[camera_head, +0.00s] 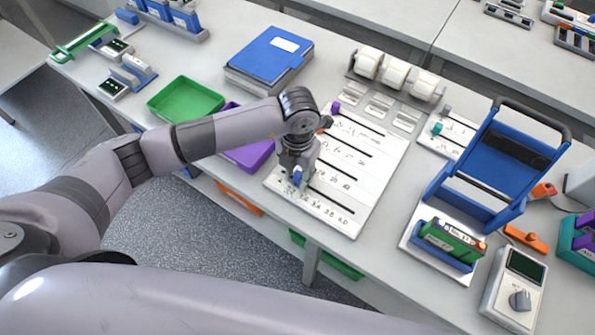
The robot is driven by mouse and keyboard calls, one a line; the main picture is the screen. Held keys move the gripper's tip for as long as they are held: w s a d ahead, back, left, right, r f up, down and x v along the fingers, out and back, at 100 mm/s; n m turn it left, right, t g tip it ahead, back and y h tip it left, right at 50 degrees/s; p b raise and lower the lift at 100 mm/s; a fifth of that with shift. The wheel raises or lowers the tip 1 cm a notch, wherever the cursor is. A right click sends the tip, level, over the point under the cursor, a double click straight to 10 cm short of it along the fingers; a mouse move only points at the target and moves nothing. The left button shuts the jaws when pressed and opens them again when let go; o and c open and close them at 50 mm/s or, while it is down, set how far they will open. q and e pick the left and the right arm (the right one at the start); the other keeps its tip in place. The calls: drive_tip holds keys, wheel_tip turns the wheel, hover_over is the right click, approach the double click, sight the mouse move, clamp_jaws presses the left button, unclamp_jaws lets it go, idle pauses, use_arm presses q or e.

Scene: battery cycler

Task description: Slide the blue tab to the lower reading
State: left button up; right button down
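A white scale board (375,190) lies on the bench, with several dark slots and printed readings; numbers run along its lower edge. The blue tab (297,177) shows at the left end of a lower slot, partly hidden by my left gripper (298,183). The gripper points down over the tab with its fingertips close around it. I cannot tell whether the fingers press on the tab. A purple tab (335,107) and an orange tab (326,122) stand at the left ends of upper slots, the orange one partly hidden by my wrist. My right gripper is not in view.
A purple tray (250,156) and a green tray (185,99) lie left of the board. Blue binders (270,58) and a rack of white rolls (395,74) stand behind. A blue frame (510,150), a battery holder (447,245) and a meter (515,288) stand to the right.

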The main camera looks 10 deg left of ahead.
sight(299, 174)
use_arm(q)
drive_tip(key=shift+o, duration=0.5)
drive_tip(key=shift+r, duration=0.15)
wheel_tip(299, 174, up, 12)
drive_tip(key=shift+d, duration=0.15)
idle(0.4)
